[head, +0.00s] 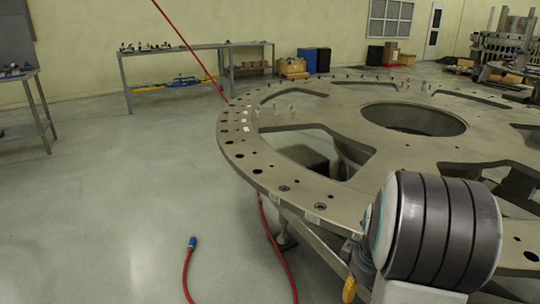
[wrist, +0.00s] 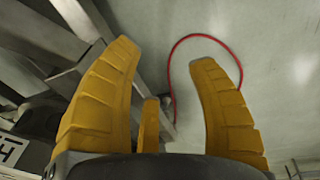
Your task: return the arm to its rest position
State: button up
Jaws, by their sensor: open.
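In the head view, my arm's large grey and black joint covers the right front of the turret plate (head: 330,195). Only a small yellow part of my gripper (head: 349,290) shows there, low beside that joint and near the plate's rim. The rest of it is hidden.
A red hose (wrist: 172,75) loops on the floor beyond the fingers. In the head view, a hose end with a blue connector (head: 192,243) lies left of the plate. A workbench (head: 190,48) stands at the back.

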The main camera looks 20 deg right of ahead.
jog(key=s+a+r+t+p, duration=0.1)
jog(key=s+a+r+p, duration=0.2)
jog(key=a+r+p, duration=0.5)
jog(key=s+a+r+t+y+p, duration=0.1)
jog(key=s+a+r+p, duration=0.2)
jog(key=a+r+p, duration=0.4)
jog(key=a+r, duration=0.7)
jog(key=r, duration=0.4)
jog(key=shift+a+r+p, duration=0.15)
jog(key=shift+a+p, duration=0.1)
jog(key=shift+p, duration=0.1)
jog(key=shift+w, duration=0.1)
